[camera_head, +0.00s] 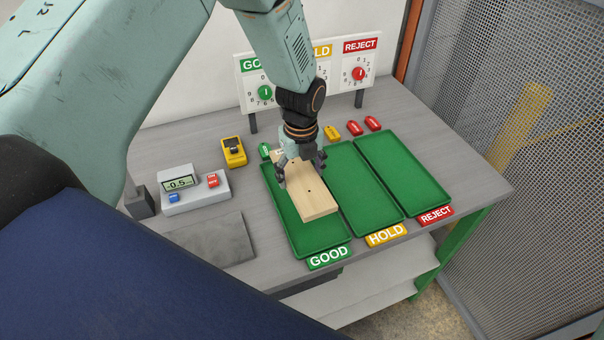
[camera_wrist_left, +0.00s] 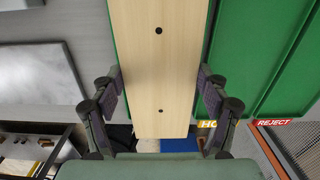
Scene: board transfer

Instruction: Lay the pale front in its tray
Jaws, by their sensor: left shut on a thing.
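The pale wooden front (camera_head: 312,197) is over the green GOOD tray (camera_head: 316,241), lengthwise along it. It shows two dark holes in the left wrist view (camera_wrist_left: 160,75). My left gripper (camera_head: 301,168) is shut on the front, with one finger on each long side near its far end; the fingers also show in the left wrist view (camera_wrist_left: 160,85). My right gripper is not in view.
The green HOLD tray (camera_head: 362,190) and REJECT tray (camera_head: 402,175) lie to the right. A display box (camera_head: 195,191), a yellow device (camera_head: 233,152) and a grey plate (camera_head: 215,240) are on the left. A dial board (camera_head: 345,77) stands behind. Mesh fencing (camera_head: 500,130) is at right.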

